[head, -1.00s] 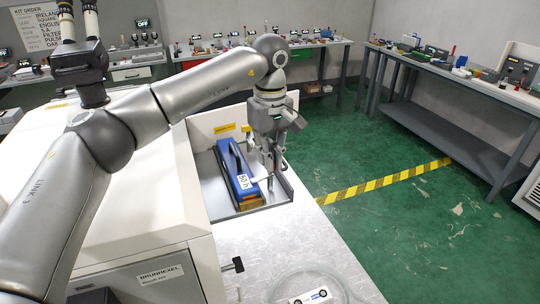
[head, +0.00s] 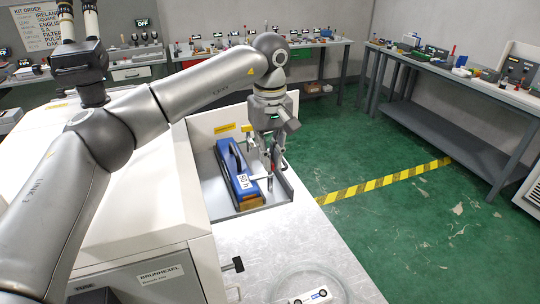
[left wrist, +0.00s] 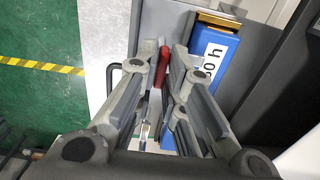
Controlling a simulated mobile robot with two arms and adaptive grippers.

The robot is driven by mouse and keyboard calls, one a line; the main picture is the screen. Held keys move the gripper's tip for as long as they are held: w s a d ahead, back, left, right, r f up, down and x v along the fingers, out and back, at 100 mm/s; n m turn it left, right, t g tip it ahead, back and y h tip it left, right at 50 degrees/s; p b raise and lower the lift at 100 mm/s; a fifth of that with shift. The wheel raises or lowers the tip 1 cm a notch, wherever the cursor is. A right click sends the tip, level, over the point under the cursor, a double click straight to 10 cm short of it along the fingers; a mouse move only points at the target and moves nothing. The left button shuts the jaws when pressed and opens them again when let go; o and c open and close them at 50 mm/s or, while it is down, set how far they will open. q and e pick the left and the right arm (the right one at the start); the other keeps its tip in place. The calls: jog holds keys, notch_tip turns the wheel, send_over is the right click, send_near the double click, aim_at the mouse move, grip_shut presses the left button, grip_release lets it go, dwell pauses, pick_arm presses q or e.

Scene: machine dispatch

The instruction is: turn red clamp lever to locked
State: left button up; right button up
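The red clamp lever (left wrist: 163,66) stands between the fingertips of my left gripper (left wrist: 167,62) in the left wrist view. The fingers are close in on both sides of it and appear shut on it, though the contact is partly hidden. In the head view my left gripper (head: 273,165) points down at the right side of the blue block (head: 236,172), and only a little red shows at its fingers. The blue block carries a white label and lies in a grey tray (head: 278,193). The lever's base is hidden. My right gripper is not in view.
A clear round dish (head: 342,288) holding a small labelled part lies nearer. Green floor with yellow-black tape (head: 385,182) is open to the right.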

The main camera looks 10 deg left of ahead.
pick_arm(q)
jog(key=shift+o, duration=1.4)
notch_tip(320, 180, up, 12)
jog(key=shift+f, duration=0.1)
